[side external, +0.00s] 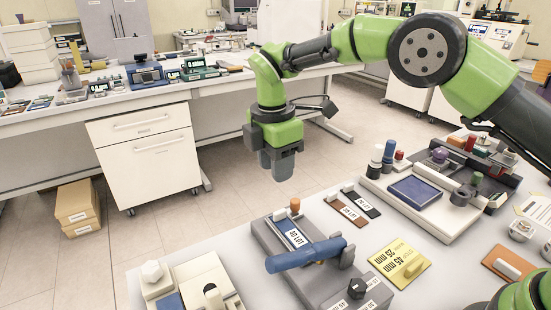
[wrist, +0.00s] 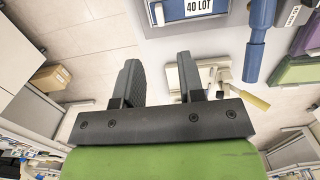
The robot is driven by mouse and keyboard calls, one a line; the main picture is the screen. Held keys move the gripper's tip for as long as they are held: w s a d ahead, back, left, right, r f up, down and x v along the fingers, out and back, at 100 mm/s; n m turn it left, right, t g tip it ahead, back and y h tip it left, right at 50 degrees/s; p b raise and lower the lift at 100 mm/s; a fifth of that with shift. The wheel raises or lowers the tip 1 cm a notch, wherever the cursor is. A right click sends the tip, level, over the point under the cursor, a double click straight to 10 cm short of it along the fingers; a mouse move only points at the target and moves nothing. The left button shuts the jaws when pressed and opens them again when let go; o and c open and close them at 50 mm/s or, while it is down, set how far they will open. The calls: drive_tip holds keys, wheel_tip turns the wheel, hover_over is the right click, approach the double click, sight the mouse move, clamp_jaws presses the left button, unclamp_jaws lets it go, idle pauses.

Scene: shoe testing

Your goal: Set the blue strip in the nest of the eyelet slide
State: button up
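A blue strip with a white "40 LOT" label (side external: 293,234) lies on a grey fixture (side external: 322,285), beside an orange-topped peg and a blue lever. I cannot tell whether it is fully seated, or which part is the eyelet slide's nest. The strip's label also shows at the top of the wrist view (wrist: 199,6). My gripper (side external: 278,172) hangs in the air, pointing down, behind the fixture and above the floor beyond the table edge. In the wrist view its two fingers (wrist: 157,82) are apart with nothing between them.
A blue lever (side external: 305,255) crosses the grey fixture. Brown (side external: 346,210) and dark (side external: 361,203) strips lie behind it. A yellow "25 MM/45 MM" plate (side external: 399,262) lies to the right. A cream fixture (side external: 200,285) stands front left; another with a blue pad (side external: 414,191) stands back right.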

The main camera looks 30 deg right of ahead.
drive_tip(key=s+d+r+m+t+y, duration=0.1)
drive_tip(key=s+d+r+m+t, duration=0.15)
drive_tip(key=s+r+m, duration=0.4)
drive_tip(key=s+d+r+m+t+y, duration=0.1)
drive_tip(key=s+d+r+m, duration=0.25)
drive_tip(key=r, duration=0.65)
drive_tip(key=s+d+m+t, duration=0.2)
drive_tip(key=s+m, duration=0.4)
drive_tip(key=s, duration=0.2)
drive_tip(key=s+d+f+m+t, duration=0.1)
drive_tip(key=s+d+m, duration=0.1)
drive_tip(key=s+m, duration=0.4)
drive_tip(key=shift+s+d+t+y, duration=0.3)
drive_tip(key=shift+s+d+t, duration=0.05)
drive_tip(key=shift+s, duration=0.7)
